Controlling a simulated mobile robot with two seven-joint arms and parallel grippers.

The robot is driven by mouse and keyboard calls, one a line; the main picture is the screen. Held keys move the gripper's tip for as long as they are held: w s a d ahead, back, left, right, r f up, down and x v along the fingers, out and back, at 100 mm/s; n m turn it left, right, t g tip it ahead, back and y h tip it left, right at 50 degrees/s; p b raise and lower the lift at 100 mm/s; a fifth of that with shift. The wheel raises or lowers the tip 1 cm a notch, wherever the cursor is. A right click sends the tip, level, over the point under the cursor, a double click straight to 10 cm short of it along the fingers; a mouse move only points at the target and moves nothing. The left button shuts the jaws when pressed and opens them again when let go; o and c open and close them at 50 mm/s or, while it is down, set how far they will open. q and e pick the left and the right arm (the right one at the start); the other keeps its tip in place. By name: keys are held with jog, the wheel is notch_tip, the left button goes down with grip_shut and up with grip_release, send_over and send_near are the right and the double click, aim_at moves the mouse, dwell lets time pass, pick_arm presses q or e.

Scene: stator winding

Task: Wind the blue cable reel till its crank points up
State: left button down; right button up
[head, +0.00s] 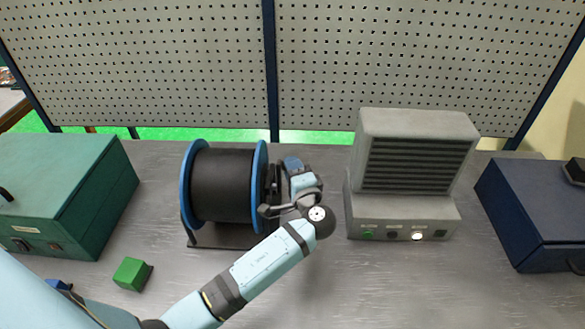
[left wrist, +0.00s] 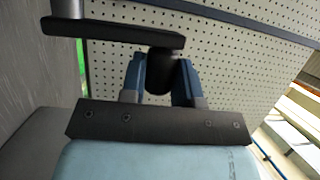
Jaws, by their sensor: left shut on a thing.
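The cable reel (head: 222,185) stands on the bench in the head view, with two blue flanges around a dark drum. Its crank is on the right side, mostly hidden by my left gripper (head: 291,166) and wrist. In the left wrist view the dark crank arm (left wrist: 112,35) runs off to the left from the black crank handle (left wrist: 160,65). The two blue fingers of my left gripper (left wrist: 159,80) are on either side of the handle, shut on it. I cannot tell exactly which way the crank points. My right gripper is not in view.
A grey vented unit (head: 410,165) with buttons stands close to the right of my left wrist. A green case (head: 70,190) and a small green block (head: 132,273) are on the left. A navy case (head: 535,215) is at the right. A pegboard (head: 160,60) stands behind.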

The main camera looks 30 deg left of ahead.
pick_arm(q)
jog(key=shift+s+d+f+b, duration=0.15)
jog(key=shift+f+b, duration=0.1)
jog(key=shift+b, duration=0.2)
jog(key=shift+s+r, duration=0.1)
jog(key=shift+r, duration=0.05)
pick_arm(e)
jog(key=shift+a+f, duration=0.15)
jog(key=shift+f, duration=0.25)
pick_arm(q)
jog(key=c, duration=0.8)
grip_release()
jog(key=shift+c, duration=0.2)
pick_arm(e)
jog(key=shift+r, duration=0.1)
